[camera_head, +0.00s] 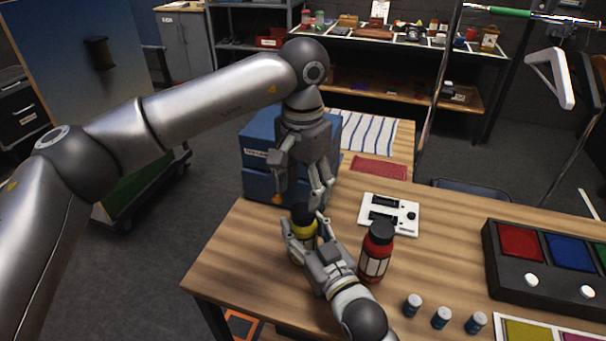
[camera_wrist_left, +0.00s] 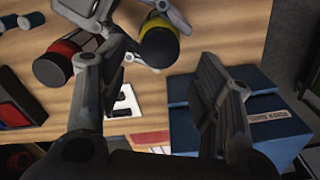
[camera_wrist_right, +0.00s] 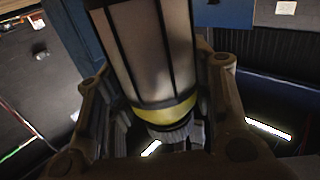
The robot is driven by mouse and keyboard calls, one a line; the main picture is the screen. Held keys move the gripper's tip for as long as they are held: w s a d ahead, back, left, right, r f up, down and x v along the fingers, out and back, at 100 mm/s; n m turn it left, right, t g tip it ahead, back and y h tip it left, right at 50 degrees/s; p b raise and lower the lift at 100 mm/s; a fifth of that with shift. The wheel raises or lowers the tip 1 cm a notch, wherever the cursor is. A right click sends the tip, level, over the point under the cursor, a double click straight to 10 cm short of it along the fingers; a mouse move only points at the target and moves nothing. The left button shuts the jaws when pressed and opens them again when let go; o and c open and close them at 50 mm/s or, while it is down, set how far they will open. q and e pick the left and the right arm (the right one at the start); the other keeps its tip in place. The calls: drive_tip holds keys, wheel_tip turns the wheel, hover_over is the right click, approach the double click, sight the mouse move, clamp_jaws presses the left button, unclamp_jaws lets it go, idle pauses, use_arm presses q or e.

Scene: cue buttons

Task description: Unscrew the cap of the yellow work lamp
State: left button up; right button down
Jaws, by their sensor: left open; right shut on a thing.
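The yellow work lamp (camera_head: 304,234) stands near the left edge of the wooden table, with its dark cap (camera_head: 302,212) on top. My right gripper (camera_head: 308,242) is shut on the lamp's body. In the right wrist view the lamp's pale barred body and yellow band (camera_wrist_right: 168,109) lie between the fingers. My left gripper (camera_head: 300,202) is open and points down above the cap. In the left wrist view the cap (camera_wrist_left: 158,48) and the lamp's yellow body (camera_wrist_left: 174,20) appear beyond the open fingers, which do not touch the cap there.
A blue box (camera_head: 262,140) is close behind my left gripper. A white panel (camera_head: 390,214), several small vials (camera_head: 441,318) and a button console (camera_head: 540,275) lie to the right.

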sight(303, 210)
use_arm(q)
drive_tip(key=shift+f, duration=2.7)
use_arm(e)
drive_tip(key=shift+f, duration=0.1)
